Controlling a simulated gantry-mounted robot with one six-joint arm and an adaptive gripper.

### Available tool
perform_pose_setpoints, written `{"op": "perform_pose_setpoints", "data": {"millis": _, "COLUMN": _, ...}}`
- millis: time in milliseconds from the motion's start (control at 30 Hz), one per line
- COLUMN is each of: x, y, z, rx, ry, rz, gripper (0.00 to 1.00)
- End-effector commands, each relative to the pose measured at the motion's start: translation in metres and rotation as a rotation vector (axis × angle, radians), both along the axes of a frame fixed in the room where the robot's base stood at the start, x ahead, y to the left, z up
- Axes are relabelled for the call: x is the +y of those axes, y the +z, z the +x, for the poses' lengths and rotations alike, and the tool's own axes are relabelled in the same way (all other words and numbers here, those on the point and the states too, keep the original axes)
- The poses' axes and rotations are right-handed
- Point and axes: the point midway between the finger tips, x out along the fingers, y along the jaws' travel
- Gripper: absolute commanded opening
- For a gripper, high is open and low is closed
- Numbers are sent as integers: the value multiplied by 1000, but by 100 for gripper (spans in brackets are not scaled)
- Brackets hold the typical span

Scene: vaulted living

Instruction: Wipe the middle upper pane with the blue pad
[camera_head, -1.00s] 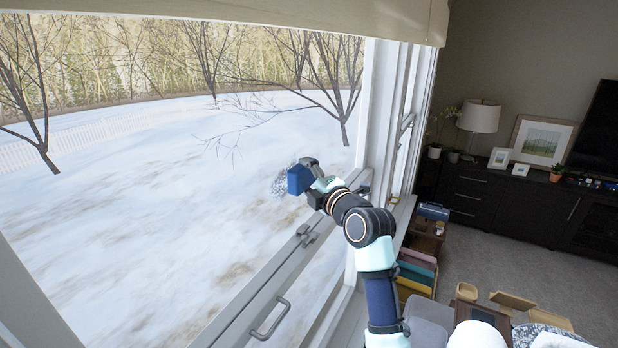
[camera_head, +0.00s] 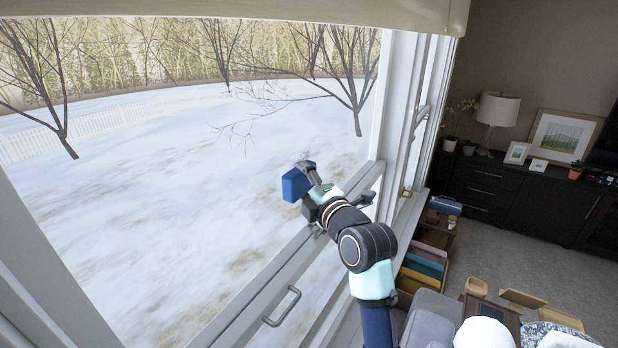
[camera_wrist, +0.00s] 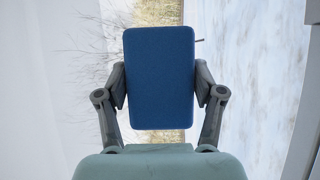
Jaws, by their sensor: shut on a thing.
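The blue pad (camera_head: 295,184) is a small block held in my gripper (camera_head: 312,172). In the wrist view the pad (camera_wrist: 159,78) fills the middle, with a grey finger of my gripper (camera_wrist: 159,90) on each side. The fingers are shut on its two long sides. In the head view the pad is in front of the large upper pane (camera_head: 190,130), near its lower right corner. I cannot tell whether it touches the glass. No clear smudge shows on the pane now; the pad hides part of it.
A white window frame (camera_head: 398,90) stands to the right of the pane. A lower rail with a handle (camera_head: 283,307) runs below it. A rolled cream blind (camera_head: 300,14) hangs across the top. A grey seat (camera_head: 432,318) and a dark cabinet (camera_head: 515,200) are at right.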

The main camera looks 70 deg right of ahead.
Motion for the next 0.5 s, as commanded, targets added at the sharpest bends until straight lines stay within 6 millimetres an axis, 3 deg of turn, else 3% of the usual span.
{"op": "perform_pose_setpoints", "data": {"millis": 167, "x": 5, "y": 0, "z": 2, "rx": 0, "ry": 2, "rz": 0, "gripper": 40}}
{"op": "perform_pose_setpoints", "data": {"millis": 500, "x": 37, "y": 0, "z": 6, "rx": 1, "ry": 1, "rz": -1, "gripper": 40}}
